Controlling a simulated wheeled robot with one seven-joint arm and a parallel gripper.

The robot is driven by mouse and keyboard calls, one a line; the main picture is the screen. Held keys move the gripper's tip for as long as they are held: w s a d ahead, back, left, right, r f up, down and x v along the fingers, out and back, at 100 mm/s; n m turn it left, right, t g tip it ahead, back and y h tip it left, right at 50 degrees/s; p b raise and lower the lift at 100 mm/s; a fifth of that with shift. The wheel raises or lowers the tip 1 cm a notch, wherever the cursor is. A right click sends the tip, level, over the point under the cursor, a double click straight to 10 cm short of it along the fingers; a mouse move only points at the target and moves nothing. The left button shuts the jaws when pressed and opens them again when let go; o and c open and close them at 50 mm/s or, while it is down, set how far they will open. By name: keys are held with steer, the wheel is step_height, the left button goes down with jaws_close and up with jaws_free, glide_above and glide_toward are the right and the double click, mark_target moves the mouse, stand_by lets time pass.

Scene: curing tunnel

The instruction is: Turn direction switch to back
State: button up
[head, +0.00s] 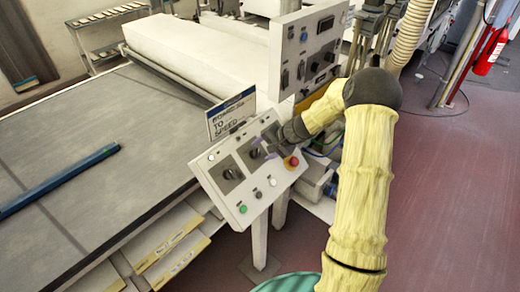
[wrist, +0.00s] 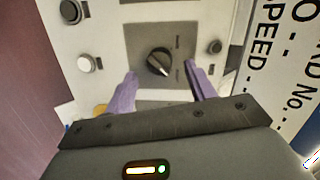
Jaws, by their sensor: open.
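A black rotary switch (wrist: 158,62) sits on a dark grey square plate (wrist: 140,38) in the wrist view. A pale mark on it points to the lower right. Small labels stand right of it, too small to read, so I cannot tell for sure that it is the direction switch. My gripper (wrist: 160,76) is open, its purple fingers either side of and just below the switch, apart from it. In the head view my gripper (head: 268,150) is over the upper part of the sloped control panel (head: 213,160) and partly hides the knobs there.
The panel also carries a dark knob (head: 232,173), a green button (head: 243,209) and a red emergency button (head: 291,162). A sign (head: 231,115) stands behind it. An upright switch box (head: 308,50) rises close behind my wrist. A conveyor belt (head: 110,110) runs at left.

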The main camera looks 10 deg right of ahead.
mark_target(259, 152)
steer(key=shift+p+x, duration=0.45)
steer(key=shift+x, duration=1.35)
steer(key=c, duration=0.9)
steer(key=shift+d, duration=0.2)
steer(key=shift+c, duration=0.3)
steer(key=shift+a, duration=0.15)
steer(key=shift+b, duration=0.3)
